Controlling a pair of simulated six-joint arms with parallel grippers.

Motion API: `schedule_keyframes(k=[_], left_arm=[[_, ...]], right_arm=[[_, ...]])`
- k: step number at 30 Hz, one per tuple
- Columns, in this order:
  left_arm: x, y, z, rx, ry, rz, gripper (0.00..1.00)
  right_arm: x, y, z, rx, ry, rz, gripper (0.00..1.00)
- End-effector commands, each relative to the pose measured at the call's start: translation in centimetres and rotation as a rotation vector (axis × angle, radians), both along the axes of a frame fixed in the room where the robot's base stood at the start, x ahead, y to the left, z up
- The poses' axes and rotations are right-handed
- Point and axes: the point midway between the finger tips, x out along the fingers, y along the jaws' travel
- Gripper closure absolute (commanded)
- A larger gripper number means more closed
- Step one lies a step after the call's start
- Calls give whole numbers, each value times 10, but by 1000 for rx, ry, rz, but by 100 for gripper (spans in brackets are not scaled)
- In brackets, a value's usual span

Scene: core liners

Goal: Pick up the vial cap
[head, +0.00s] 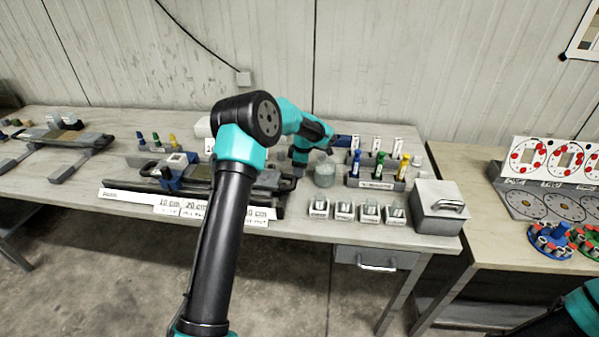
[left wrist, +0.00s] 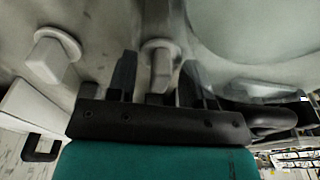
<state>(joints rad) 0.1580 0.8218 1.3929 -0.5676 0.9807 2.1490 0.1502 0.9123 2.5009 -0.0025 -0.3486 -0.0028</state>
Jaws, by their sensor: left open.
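A small pale grey vial cap with a round flange and a squarish stem (left wrist: 160,68) shows between the fingers of my left gripper (left wrist: 157,78) in the left wrist view. The gripper is open, with one dark finger on each side of the stem; I cannot tell whether either touches it. A second, similar cap (left wrist: 52,57) stands to the left, clear of the fingers. In the head view my left arm reaches over the bench, and its fingertips are too small to make out. My right gripper is out of view.
A glass jar (head: 325,174) stands close by the left wrist. To its right are a rack of coloured vials (head: 376,182), several small labelled blocks (head: 344,211) and a grey metal box (head: 437,207).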

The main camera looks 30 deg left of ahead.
Motion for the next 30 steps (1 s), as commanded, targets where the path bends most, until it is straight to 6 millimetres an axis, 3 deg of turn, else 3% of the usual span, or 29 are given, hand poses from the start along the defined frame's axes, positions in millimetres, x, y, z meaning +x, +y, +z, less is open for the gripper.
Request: schedule_keyframes(k=[7,22,30], left_arm=[[0,0,0,0,0,0,53],[0,0,0,0,0,0,100],[0,0,1,0,0,0,100]], right_arm=[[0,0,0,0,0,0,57],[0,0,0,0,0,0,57],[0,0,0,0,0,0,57]])
